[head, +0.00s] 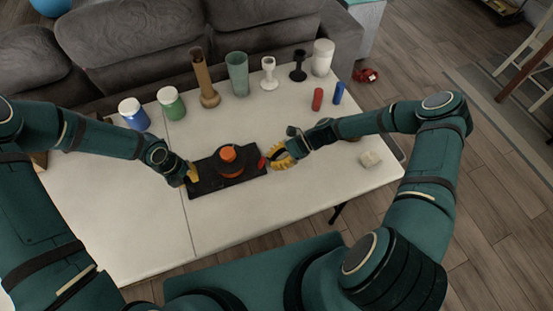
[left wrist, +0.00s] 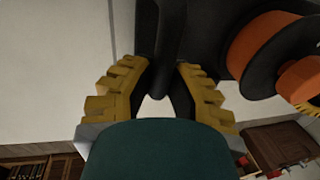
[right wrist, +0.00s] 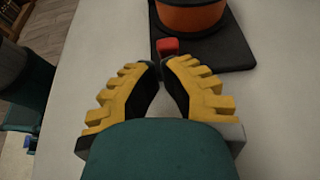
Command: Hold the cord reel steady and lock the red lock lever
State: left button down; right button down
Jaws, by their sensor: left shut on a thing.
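The cord reel is an orange drum (head: 230,154) on a flat black base (head: 208,183) on the white table. My left gripper (head: 190,174) is at the left end of the base. In the left wrist view its yellow-padded fingers (left wrist: 161,66) are shut on a dark bar of the reel (left wrist: 170,25), with the orange drum (left wrist: 265,45) at right. The red lock lever (head: 262,163) sticks out at the base's right side. My right gripper (head: 277,155) is beside it. In the right wrist view its fingertips (right wrist: 159,67) nearly meet, empty, just short of the red lever (right wrist: 167,46).
Behind the reel stand blue (head: 134,114) and green (head: 171,103) jars, a brown vase (head: 205,80), a grey-green cup (head: 238,74), candle holders (head: 268,73) and a white jar (head: 322,58). Red (head: 317,99) and blue cylinders stand further right. The table front is clear.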

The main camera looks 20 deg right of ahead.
aim_at(265, 161)
jog(key=shift+a+r+h, duration=0.35)
jog(key=shift+r+h, duration=0.1)
jog(key=shift+h, duration=0.65)
jog(key=shift+a+r+h, duration=0.15)
jog(key=shift+h, duration=0.25)
jog(key=h, duration=0.1)
jog(key=a+r+h, duration=0.1)
jog(key=h, duration=0.1)
jog(key=shift+a, duration=0.15)
jog(key=shift+s, duration=0.1)
jog(key=shift+r, duration=0.1)
jog(key=shift+r, duration=0.65)
